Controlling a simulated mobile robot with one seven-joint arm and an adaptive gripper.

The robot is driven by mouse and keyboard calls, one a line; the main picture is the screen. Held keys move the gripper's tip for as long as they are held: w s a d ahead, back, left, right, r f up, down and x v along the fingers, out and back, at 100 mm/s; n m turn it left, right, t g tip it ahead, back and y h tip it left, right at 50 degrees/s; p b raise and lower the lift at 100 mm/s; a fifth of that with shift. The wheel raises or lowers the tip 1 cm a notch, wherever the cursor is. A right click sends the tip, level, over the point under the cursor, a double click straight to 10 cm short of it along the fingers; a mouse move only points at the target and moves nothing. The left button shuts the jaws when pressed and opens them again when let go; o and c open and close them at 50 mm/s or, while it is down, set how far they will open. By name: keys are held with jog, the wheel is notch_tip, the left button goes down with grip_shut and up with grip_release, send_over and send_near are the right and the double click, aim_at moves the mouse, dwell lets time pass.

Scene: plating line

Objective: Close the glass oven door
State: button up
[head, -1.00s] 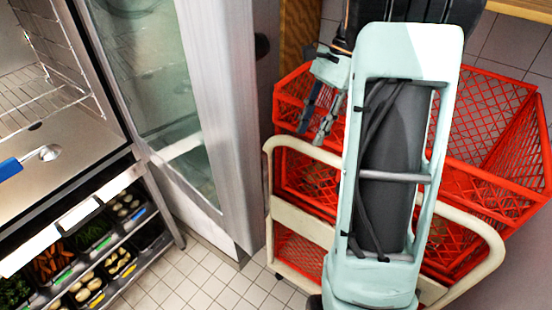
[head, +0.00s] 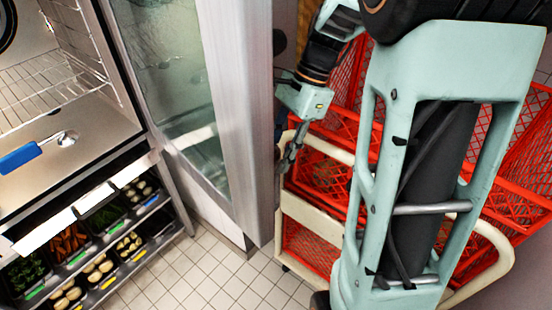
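The glass oven door (head: 172,75) stands wide open, swung out to the right of the oven (head: 75,150). Its thick metal frame edge (head: 240,130) faces me. My gripper (head: 286,160) is just right of that edge, on the door's outer side, pointing down. One finger shows; the other is partly hidden by or close to the door edge. I cannot tell whether the gripper touches the door or how far its fingers are apart.
Red crates (head: 310,260) on a cream-framed cart (head: 335,150) stand right of the door, behind my arm. A blue-handled utensil (head: 35,153) lies on the oven's lower surface. Vegetable bins (head: 75,243) sit below. Tiled floor (head: 190,275) is clear in front.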

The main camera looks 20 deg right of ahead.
jog(key=shift+x, duration=1.05)
grip_shut()
